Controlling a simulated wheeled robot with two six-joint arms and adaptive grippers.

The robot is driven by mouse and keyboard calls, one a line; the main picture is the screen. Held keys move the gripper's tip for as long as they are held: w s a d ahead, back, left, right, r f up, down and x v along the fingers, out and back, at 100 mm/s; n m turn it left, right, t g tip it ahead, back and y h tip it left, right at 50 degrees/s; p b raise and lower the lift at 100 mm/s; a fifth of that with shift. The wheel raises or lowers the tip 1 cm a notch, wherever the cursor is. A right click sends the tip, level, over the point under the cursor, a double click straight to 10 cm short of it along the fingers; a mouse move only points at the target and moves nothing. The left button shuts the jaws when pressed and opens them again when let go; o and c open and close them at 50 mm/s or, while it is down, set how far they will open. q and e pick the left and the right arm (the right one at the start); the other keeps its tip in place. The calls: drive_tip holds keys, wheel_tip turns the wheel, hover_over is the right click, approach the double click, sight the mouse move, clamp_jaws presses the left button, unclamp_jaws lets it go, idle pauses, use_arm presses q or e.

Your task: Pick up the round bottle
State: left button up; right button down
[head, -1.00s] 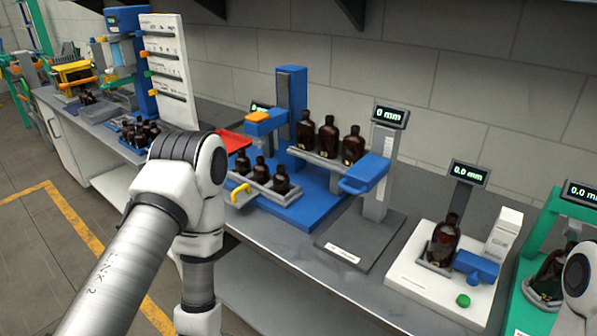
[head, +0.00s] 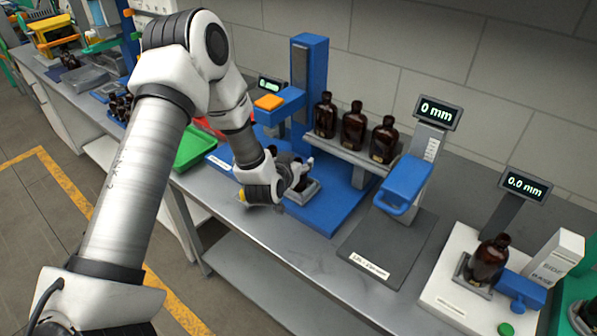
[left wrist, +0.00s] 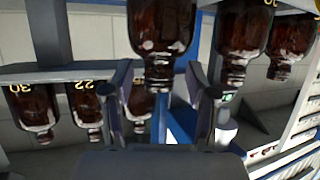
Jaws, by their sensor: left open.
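Amber bottles with dark caps stand in rows; I cannot tell which one is the round bottle. Three stand on the raised holder, one of them an amber bottle (head: 353,126). My left gripper (head: 298,178) is at the lower holder (head: 305,192) on the blue base and largely hides the bottles there. In the left wrist view, which shows the bottles upside down, my left gripper (left wrist: 160,98) is open. A near amber bottle (left wrist: 160,30) has its neck between the fingers in the picture; contact is not clear. My right gripper is out of view.
A blue column (head: 308,75) rises behind the holders. A blue-armed stand with a display (head: 437,113) is to the right. Farther right, another bottle (head: 489,260) sits on a white device. A green tray (head: 195,148) lies left of the blue base. The bench front is clear.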

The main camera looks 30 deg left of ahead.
use_arm(q)
drive_tip(key=shift+w+a+f, duration=0.1)
drive_tip(key=shift+f, duration=0.05)
drive_tip(key=shift+s+r, duration=0.2)
drive_tip(key=shift+c, duration=1.4)
clamp_jaws()
drive_tip(key=shift+d, duration=0.2)
